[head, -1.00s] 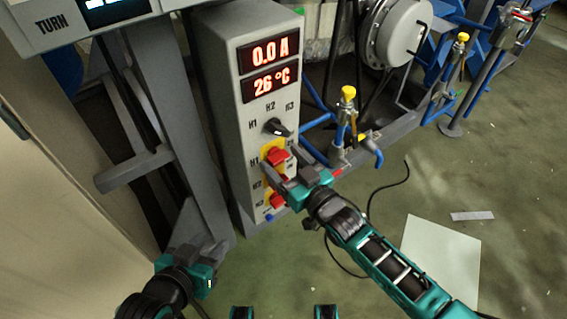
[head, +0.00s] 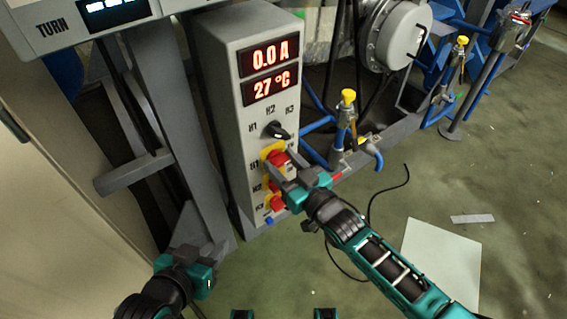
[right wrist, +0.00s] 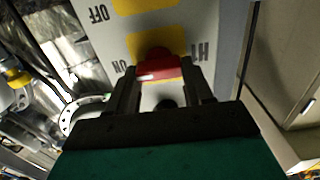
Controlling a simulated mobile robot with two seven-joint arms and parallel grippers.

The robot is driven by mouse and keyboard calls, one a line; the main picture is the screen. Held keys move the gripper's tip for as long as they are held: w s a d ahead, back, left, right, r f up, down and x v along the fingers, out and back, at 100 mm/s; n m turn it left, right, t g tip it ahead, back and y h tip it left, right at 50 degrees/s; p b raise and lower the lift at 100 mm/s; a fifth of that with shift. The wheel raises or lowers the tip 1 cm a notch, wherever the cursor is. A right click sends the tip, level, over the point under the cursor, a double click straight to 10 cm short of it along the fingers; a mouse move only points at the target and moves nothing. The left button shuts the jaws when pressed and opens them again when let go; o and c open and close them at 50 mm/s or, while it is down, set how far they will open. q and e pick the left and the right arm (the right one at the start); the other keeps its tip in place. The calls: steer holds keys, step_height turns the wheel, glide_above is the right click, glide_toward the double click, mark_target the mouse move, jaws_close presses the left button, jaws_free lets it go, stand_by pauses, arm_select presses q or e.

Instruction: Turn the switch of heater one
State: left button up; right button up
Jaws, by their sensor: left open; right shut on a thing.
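The heater one switch is a red knob (head: 277,157) on a yellow plate beside the label H1, on the front of a grey control box (head: 240,150). My right gripper (head: 285,165) is at this knob, and its fingers partly cover the panel below. In the right wrist view the red knob (right wrist: 158,65) sits between the two fingers of the right gripper (right wrist: 158,72), which is shut on it. H1, ON and OFF labels appear upside down there. My left gripper (head: 193,262) is open and empty at the lower left, away from the box.
Further red switches (head: 277,203) sit below on the same panel. A black selector knob (head: 276,130) is above, under displays reading 0.0 A and 27 °C. A grey post stands left of the box. Yellow-topped valves (head: 348,95) and blue pipes stand to the right.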

steer(key=shift+n, duration=0.3)
steer(key=n+p, duration=0.1)
steer(key=n, duration=0.2)
steer(key=shift+a, duration=0.1)
steer(key=n, duration=0.5)
steer(key=shift+s+f+p, duration=0.1)
steer(key=shift+p, duration=0.2)
steer(key=n, duration=0.3)
steer(key=shift+a+f+n, duration=0.1)
steer(key=shift+f+n, duration=0.05)
steer(key=shift+n, duration=0.15)
steer(key=n+b, duration=0.1)
steer(key=n, duration=0.2)
steer(key=shift+f, duration=0.1)
steer(key=shift+s+n+b, duration=0.1)
steer(key=shift+n+b, duration=0.25)
steer(key=shift+n, duration=0.85)
arm_select(q)
steer(key=shift+f, duration=0.15)
steer(key=shift+d+r, duration=0.1)
steer(key=shift+r, duration=0.1)
arm_select(e)
steer(key=shift+n, duration=0.3)
